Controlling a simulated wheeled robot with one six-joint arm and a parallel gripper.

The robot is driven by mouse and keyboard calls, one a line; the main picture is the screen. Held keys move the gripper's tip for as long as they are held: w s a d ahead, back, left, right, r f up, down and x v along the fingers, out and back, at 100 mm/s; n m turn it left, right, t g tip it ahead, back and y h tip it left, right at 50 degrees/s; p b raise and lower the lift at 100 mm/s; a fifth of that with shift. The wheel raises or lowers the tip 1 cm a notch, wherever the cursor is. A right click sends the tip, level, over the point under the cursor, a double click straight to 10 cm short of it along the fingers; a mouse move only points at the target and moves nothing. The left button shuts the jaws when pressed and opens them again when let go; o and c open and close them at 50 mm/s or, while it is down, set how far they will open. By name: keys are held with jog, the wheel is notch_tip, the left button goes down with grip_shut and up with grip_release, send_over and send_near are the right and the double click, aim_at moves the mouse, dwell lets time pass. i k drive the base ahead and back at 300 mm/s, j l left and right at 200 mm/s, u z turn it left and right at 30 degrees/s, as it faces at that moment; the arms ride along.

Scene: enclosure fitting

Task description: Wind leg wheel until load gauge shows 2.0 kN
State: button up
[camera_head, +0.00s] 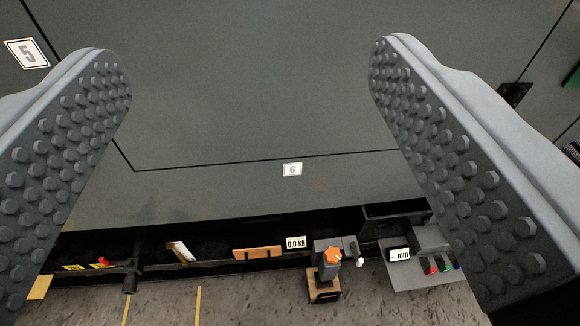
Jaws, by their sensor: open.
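My gripper (248,62) is open, with one studded grey finger at each side of the view and nothing between them. An orange hand wheel (332,256), which looks like the leg wheel, sits on a small grey leg (327,271) at the lower middle. The leg stands on a wooden block (324,292) on the floor. The load gauge (296,242) is a small white label just up and left of the wheel and reads 0.0 kN. The wheel is well apart from both fingers.
A large dark grey panel with number plates 5 (26,53) and 6 (292,169) fills the upper view. Right of the wheel is a grey box with a display (400,254) and coloured buttons. A wooden piece (257,253) lies left of the gauge. Yellow lines mark the floor.

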aim_at(332, 255)
jog(key=k+l, duration=0.25)
jog(key=k, duration=0.25)
jog(key=k+l, duration=0.25)
jog(key=k, duration=0.25)
jog(key=u, duration=0.05)
